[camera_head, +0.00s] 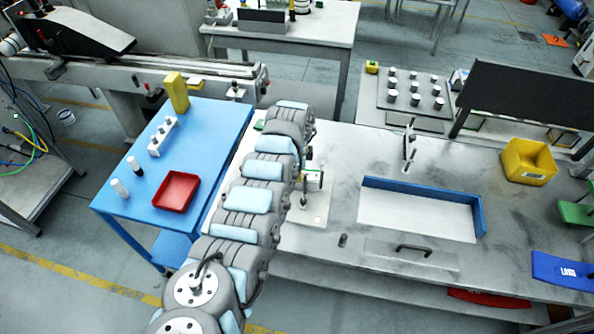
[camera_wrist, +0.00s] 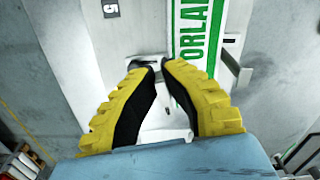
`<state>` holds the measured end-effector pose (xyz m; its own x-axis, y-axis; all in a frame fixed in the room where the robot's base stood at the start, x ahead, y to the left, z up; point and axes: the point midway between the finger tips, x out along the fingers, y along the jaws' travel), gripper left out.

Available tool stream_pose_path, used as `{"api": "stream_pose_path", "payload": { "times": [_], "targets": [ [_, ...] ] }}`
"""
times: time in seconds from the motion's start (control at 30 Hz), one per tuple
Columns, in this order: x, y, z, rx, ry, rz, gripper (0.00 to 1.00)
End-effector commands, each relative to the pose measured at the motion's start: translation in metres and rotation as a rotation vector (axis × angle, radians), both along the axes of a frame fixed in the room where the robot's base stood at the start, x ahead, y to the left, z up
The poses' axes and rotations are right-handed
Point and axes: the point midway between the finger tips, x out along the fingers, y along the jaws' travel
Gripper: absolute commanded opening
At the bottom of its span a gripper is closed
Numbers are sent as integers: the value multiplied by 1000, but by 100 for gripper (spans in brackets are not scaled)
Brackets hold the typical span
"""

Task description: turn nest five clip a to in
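My gripper (camera_wrist: 158,66) shows in the wrist view as two yellow ridged fingers with black inner faces. Their tips come close together at a small grey metal piece, which looks like a clip (camera_wrist: 147,63). I cannot tell whether the tips hold it. A second grey clip-like piece (camera_wrist: 231,63) lies to the right. Between them runs a white label with green print (camera_wrist: 195,30), partly covered by the right finger. A plate marked 5 (camera_wrist: 111,8) is at the upper left, on a pale surface. In the head view my arm hides the gripper and most of this nest.
In the head view a grey bench (camera_head: 345,225) carries a blue-edged white tray (camera_head: 415,215), a yellow bin (camera_head: 528,161) and a small upright fixture (camera_head: 409,145). A blue table (camera_head: 215,130) with a red tray (camera_head: 176,189) stands left of my arm.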

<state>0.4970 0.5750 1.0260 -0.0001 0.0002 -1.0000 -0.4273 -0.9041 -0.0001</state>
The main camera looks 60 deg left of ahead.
Motion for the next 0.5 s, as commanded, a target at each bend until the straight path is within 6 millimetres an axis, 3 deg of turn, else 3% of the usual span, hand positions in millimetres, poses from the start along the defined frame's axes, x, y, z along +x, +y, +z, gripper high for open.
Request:
{"api": "stream_pose_path", "payload": {
  "times": [0.5],
  "targets": [
    [-2,-14,-3,2,0,454,0]
  ]
}}
